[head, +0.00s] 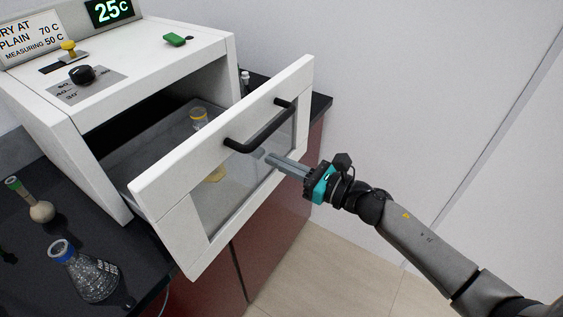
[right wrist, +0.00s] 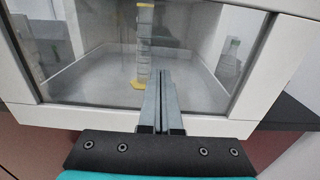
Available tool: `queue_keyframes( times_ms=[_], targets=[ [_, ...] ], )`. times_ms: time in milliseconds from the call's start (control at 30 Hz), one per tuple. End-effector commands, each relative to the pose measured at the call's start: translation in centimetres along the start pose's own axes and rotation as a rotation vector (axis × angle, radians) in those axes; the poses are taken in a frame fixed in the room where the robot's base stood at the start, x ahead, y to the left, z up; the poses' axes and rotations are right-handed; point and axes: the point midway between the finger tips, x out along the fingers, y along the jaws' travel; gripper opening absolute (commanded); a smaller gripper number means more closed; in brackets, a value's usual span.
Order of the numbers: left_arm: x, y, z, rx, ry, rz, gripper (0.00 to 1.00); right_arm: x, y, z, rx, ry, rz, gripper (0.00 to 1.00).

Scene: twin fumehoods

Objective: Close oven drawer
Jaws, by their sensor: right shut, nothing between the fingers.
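The white oven (head: 180,60) stands on the dark bench. Its drawer is pulled out, and the white drawer front (head: 165,185) with a glass window and a black handle (head: 262,128) stands well away from the oven body. A glass cylinder with yellow parts (head: 200,115) stands inside the drawer; it also shows through the window in the right wrist view (right wrist: 143,50). My right gripper (head: 268,158) is shut and empty, in front of the window just below the handle. I cannot tell whether its tips touch the glass. My left gripper is not in view.
A blue-capped flask (head: 90,272) and a green-topped round flask (head: 38,208) stand on the dark bench (head: 75,170) left of the drawer. Red cabinets (head: 275,235) are below. The floor (head: 335,285) at the right is clear.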

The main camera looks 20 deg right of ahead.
Motion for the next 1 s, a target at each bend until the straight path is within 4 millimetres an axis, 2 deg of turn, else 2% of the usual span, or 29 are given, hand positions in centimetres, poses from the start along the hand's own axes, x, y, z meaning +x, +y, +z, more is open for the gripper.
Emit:
queue_keyframes(
  times_ms=[267, 800, 1000],
  targets=[
    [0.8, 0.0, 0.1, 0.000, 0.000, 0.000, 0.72, 3.7, 0.0, 0.1, -0.002, -0.005, 0.001, 0.00],
    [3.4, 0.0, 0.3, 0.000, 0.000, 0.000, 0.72, 13.8, 0.0, 0.0, -0.001, -0.004, 0.001, 0.00],
    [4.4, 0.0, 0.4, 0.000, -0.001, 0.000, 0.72, 16.6, 0.1, -0.1, -0.001, -0.003, 0.001, 0.00]
  ],
)
